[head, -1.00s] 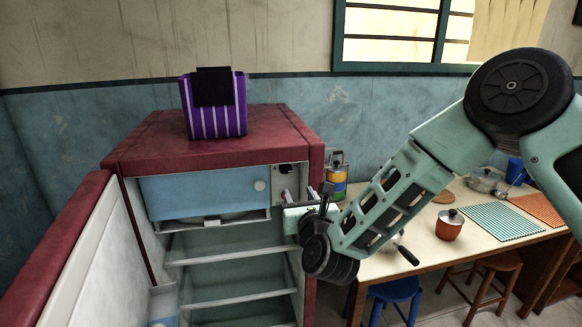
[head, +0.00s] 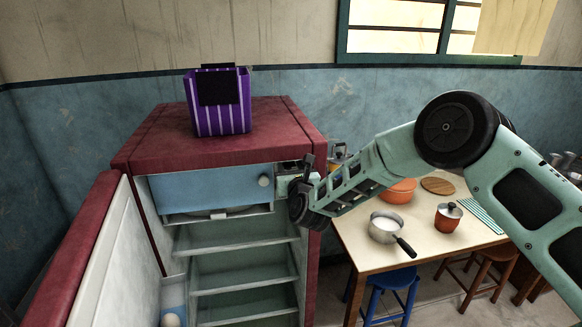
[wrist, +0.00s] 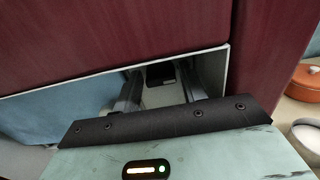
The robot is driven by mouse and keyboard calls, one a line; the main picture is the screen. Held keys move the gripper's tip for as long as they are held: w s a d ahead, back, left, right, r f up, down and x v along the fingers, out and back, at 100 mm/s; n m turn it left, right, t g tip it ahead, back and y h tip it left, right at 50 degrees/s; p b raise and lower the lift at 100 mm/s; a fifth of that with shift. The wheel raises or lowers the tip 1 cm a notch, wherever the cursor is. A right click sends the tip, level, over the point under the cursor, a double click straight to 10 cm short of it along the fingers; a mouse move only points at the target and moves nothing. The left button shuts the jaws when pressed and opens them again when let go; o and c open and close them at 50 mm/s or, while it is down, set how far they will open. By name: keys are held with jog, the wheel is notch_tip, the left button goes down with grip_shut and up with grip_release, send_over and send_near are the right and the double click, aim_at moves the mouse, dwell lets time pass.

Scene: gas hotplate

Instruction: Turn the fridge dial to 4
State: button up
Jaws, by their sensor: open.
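The red fridge (head: 215,148) stands with its door (head: 95,250) open on the left. My gripper (head: 284,182) is at the upper right of its interior, to the right of the blue freezer flap (head: 210,188). In the wrist view the two fingers of my gripper (wrist: 160,88) are apart, reaching in under the fridge's top edge. A small dark square part (wrist: 160,73) on the pale inner housing shows between them. Whether it belongs to the dial I cannot tell. The dial's numbers and pointer cannot be made out, and my wrist hides much of that corner in the head view.
A purple striped box (head: 218,102) stands on the fridge. To the right is a table (head: 355,243) with a white saucepan (head: 384,230), an orange pot (head: 398,191) and a red lidded pot (head: 447,217). A blue stool (head: 390,284) stands below it.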

jog(key=shift+c, duration=0.3)
jog(key=c, duration=0.6)
jog(key=shift+c, duration=0.2)
